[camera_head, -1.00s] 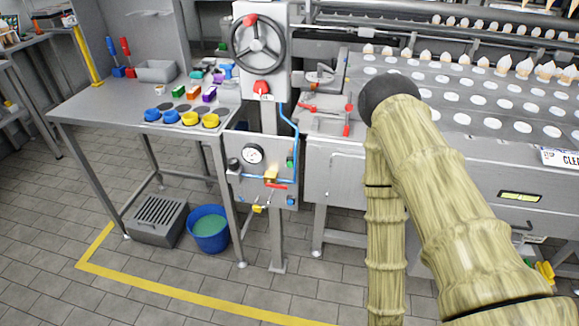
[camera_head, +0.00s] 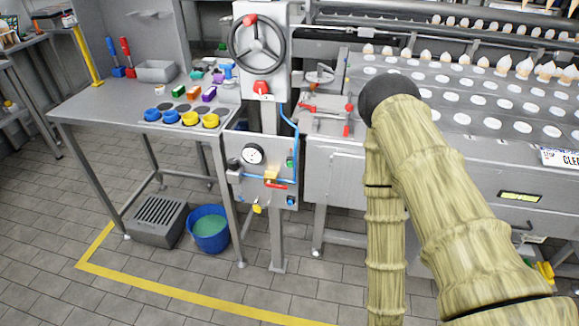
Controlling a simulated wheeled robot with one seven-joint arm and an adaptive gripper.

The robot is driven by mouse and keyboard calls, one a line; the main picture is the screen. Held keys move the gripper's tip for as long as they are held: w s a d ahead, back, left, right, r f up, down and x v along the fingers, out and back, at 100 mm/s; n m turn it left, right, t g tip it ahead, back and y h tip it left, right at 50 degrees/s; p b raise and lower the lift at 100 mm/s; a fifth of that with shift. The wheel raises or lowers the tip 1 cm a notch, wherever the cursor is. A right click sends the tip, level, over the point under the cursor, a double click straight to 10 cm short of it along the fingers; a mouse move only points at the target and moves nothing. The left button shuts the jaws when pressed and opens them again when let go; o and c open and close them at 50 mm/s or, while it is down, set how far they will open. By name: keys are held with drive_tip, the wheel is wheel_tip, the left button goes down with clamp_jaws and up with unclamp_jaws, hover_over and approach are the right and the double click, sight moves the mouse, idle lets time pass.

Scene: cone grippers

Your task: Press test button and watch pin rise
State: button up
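A grey control panel hangs below the handwheel post, with a round white gauge (camera_head: 252,154). A green button (camera_head: 291,160) is at its right edge, and a blue button (camera_head: 291,201) is lower down. A brass valve body (camera_head: 270,176) with a red lever (camera_head: 277,186) sits between them. I cannot tell which part is the test button, and I cannot make out a pin. My bamboo-patterned arm fills the right side and ends in view at a dark round joint. My gripper is not visible.
A handwheel (camera_head: 257,48) tops the post. A side table (camera_head: 90,108) with colored parts stands left, above a blue bucket (camera_head: 209,228) and a grated box (camera_head: 157,219). A conveyor plate (camera_head: 480,105) with cones is at right. The tiled floor in front is open.

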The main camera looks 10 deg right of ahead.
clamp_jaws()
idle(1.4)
